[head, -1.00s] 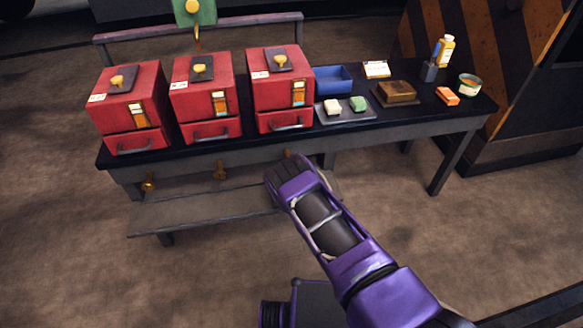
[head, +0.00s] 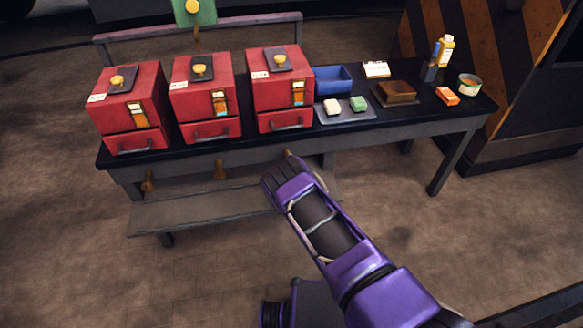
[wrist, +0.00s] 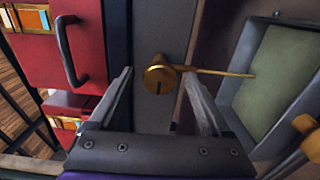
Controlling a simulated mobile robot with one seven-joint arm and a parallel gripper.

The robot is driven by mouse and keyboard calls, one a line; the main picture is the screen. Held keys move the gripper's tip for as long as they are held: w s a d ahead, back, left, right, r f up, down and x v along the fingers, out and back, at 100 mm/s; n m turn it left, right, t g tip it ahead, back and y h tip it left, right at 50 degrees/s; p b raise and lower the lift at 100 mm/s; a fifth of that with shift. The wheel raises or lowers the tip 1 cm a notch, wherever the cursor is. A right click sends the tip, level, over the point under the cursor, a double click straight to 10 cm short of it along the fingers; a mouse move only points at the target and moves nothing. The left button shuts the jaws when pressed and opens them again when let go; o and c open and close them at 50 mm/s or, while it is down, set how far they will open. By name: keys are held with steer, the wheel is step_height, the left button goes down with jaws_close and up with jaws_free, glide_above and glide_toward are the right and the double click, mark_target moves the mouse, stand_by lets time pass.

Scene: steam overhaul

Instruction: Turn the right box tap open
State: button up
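The right box tap (head: 288,154) is a brass fitting on the front of the bench, below the right red box (head: 272,94). In the wrist view the tap (wrist: 158,76) has a round brass body with a dark slot, and a thin lever points right from it. My gripper (wrist: 158,74) is open, with one finger on each side of the round body. The lever runs past the tip of the right finger; I cannot tell whether they touch. In the head view my purple arm reaches the bench front and hides the fingers.
Two other brass taps, the left (head: 148,181) and middle (head: 220,170), sit along the bench front above a low shelf (head: 190,215). A blue bin (head: 333,80) and a tray with two blocks stand right of the boxes. The wrist view shows a grey-framed green panel (wrist: 275,75).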

steer(key=shift+s, duration=0.1)
steer(key=p+v, duration=0.2)
steer(key=v, duration=1.5)
steer(key=shift+p, duration=0.3)
steer(key=shift+r, duration=0.15)
